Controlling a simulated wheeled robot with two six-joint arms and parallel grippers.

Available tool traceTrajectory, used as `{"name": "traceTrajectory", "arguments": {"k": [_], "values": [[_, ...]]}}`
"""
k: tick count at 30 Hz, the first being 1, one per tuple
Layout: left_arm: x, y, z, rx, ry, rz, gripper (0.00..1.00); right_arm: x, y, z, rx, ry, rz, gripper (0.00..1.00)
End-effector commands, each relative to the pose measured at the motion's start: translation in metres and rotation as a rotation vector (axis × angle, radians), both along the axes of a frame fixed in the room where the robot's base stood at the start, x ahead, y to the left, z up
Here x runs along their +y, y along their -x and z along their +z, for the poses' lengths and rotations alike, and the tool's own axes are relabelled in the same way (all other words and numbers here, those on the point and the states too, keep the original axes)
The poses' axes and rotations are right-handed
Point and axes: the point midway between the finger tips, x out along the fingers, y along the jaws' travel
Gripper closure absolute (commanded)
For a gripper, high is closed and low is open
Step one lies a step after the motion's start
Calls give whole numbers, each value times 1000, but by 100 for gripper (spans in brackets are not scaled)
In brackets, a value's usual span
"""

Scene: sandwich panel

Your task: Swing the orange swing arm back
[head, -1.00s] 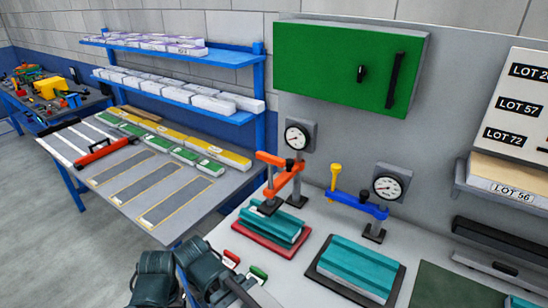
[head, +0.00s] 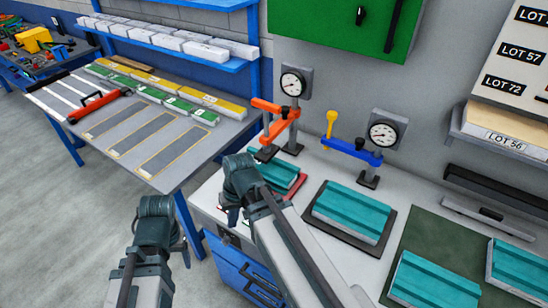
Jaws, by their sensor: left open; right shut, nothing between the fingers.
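The orange swing arm (head: 281,127) is mounted on a post beside a round gauge. Its dark pad (head: 265,154) is over the back end of a teal panel (head: 283,174) in a red fixture (head: 294,191). My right gripper (head: 232,215) is shut and empty, in front of the red fixture at the bench's front left. Its arm hides part of the fixture and panel. My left gripper (head: 164,252) is further left and lower, off the bench front, open and empty. Neither gripper appears to touch the orange arm.
A blue swing arm (head: 352,150) with a yellow handle stands right of the orange one, behind a teal panel (head: 352,211) on a dark fixture. Gauges (head: 292,84) stand behind both arms. A side table (head: 150,125) is left.

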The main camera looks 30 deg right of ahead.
Motion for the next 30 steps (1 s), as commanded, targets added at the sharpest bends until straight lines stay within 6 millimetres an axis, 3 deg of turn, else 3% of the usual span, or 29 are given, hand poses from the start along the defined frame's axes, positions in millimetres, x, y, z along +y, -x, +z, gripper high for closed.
{"name": "traceTrajectory", "arguments": {"k": [12, 21, 25, 30], "values": [[0, 0, 7, 0, 0, 0, 31, -124, -52, 32, -132, -310, -492, 100], [0, 0, 11, 0, 0, 0, 31, -223, -63, 62, -260, -491, -797, 100], [0, 0, 12, 0, 0, 0, 31, -252, -61, 71, -301, -540, -878, 100], [0, 0, 12, 0, 0, 0, 31, -271, -60, 78, -331, -573, -931, 100]]}}
